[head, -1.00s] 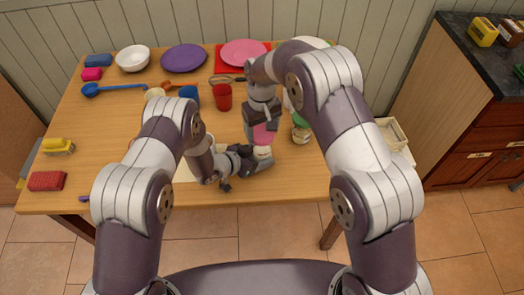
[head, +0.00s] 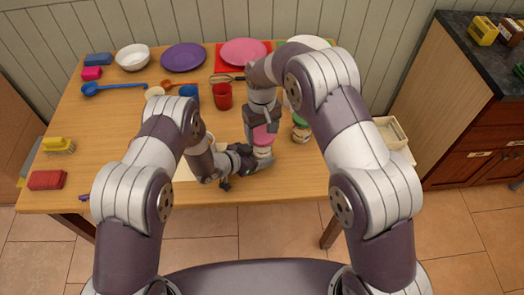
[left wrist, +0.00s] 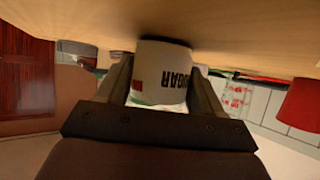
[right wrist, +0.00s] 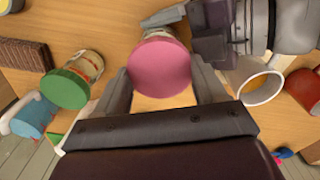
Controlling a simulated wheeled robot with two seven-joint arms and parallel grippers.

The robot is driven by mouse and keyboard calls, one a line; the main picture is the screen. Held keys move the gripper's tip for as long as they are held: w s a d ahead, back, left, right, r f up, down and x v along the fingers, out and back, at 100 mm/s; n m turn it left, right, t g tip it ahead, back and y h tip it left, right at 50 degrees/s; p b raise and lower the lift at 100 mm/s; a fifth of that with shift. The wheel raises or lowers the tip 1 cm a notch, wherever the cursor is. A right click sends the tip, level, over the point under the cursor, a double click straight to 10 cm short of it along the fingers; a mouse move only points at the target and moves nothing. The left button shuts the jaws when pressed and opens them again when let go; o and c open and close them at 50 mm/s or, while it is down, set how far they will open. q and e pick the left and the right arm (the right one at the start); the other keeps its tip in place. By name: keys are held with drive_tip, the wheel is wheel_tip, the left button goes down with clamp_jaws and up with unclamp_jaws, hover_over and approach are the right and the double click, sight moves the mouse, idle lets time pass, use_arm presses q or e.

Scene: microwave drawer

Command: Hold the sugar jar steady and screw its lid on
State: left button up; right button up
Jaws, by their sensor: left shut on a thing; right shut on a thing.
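The white sugar jar (head: 263,153) stands near the front of the table, its dark "SUGAR" lettering showing upside down in the left wrist view (left wrist: 160,60). My left gripper (head: 258,163) is shut around the jar's sides from the left. The pink lid (head: 264,138) is at the top of the jar; it also shows as a pink disc in the right wrist view (right wrist: 159,68). My right gripper (head: 263,132) is above the jar, pointing down, with its fingers shut on the lid's sides. I cannot tell whether the threads are engaged.
A green-lidded jar (right wrist: 65,88) stands close to the right of the sugar jar in the head view (head: 300,130). A red cup (head: 222,97) and a blue cup (head: 189,92) stand behind. A yellow sponge brush (head: 58,145) and a red block (head: 47,180) lie far left.

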drive_tip(key=shift+f, duration=0.75)
idle(1.4)
